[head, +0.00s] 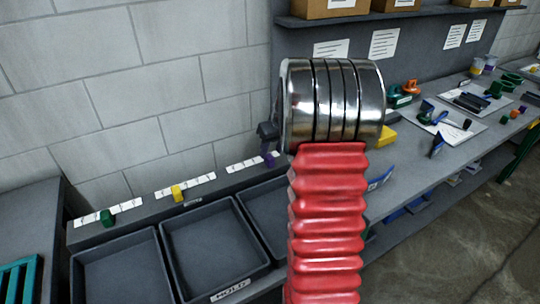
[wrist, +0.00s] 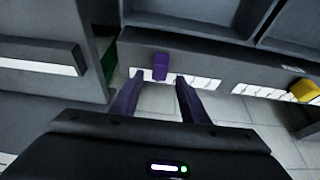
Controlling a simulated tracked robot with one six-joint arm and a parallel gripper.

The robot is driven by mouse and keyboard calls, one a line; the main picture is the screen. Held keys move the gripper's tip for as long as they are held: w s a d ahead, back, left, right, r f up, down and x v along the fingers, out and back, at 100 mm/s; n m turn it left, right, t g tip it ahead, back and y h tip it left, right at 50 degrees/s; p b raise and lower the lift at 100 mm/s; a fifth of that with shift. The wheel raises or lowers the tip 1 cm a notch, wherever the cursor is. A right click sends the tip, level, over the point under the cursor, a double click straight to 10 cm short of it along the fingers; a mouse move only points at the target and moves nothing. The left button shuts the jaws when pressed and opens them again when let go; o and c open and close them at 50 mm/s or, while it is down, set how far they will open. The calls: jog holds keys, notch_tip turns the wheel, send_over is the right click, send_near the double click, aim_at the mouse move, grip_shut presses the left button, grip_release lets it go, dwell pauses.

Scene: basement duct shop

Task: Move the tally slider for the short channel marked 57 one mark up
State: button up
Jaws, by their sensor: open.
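A purple slider (head: 269,158) sits on the rightmost white marked strip (head: 245,164) of a grey ledge. A yellow slider (head: 178,193) and a green slider (head: 107,217) sit on the other two strips. No number 57 is readable, and the short channel cannot be picked out. My gripper (wrist: 159,78) is open in the wrist view, its two fingertips on either side of the purple slider (wrist: 160,66). Contact cannot be told. The yellow slider (wrist: 304,91) shows at the right edge there. In the head view my arm hides most of the gripper.
Grey bins stand in front of the ledge; the middle bin (head: 213,249) has a label reading HOLD. A block wall rises behind. At right, a long bench (head: 400,165) holds papers, tools and small coloured parts, with cardboard boxes (head: 330,8) on a shelf above.

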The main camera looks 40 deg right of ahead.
jog(key=v, duration=0.8)
jog(key=shift+r, duration=0.1)
dwell(0.4)
